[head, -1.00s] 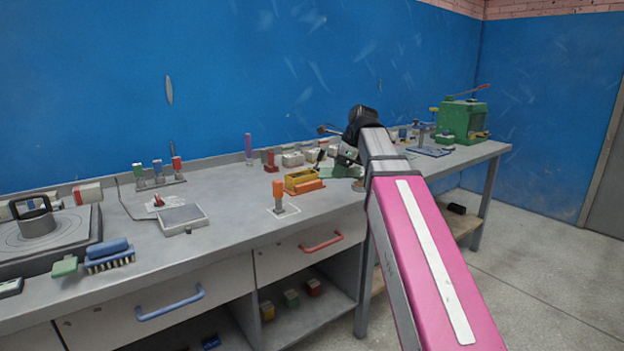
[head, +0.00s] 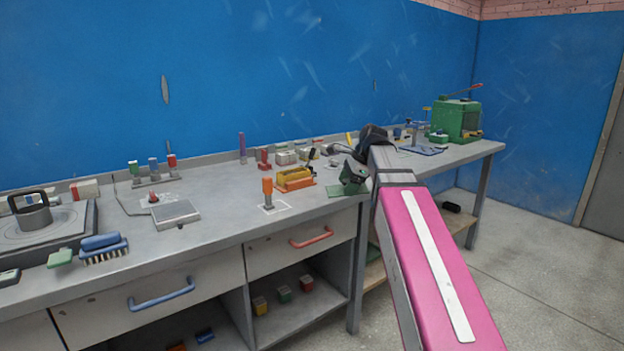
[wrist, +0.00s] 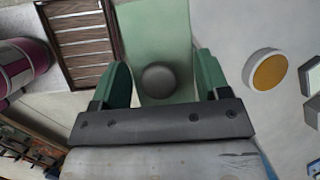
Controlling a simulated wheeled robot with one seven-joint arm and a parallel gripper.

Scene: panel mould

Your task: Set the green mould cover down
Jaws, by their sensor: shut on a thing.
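The green mould cover shows in the wrist view as a light green plate (wrist: 152,35) with a dark round knob (wrist: 158,82) on it. The two dark green fingers of my gripper (wrist: 160,82) stand on either side of it and are shut on it. In the head view my gripper (head: 354,177) is over the front edge of the bench, near its right part. A light green flat piece, which looks like the cover (head: 338,191), shows just left of the fingers. I cannot tell whether it touches the bench top.
The grey bench (head: 228,200) carries a yellow and orange block set (head: 296,179) and an orange-handled tool (head: 268,190) left of my gripper. A green machine (head: 458,120) stands at the far right end.

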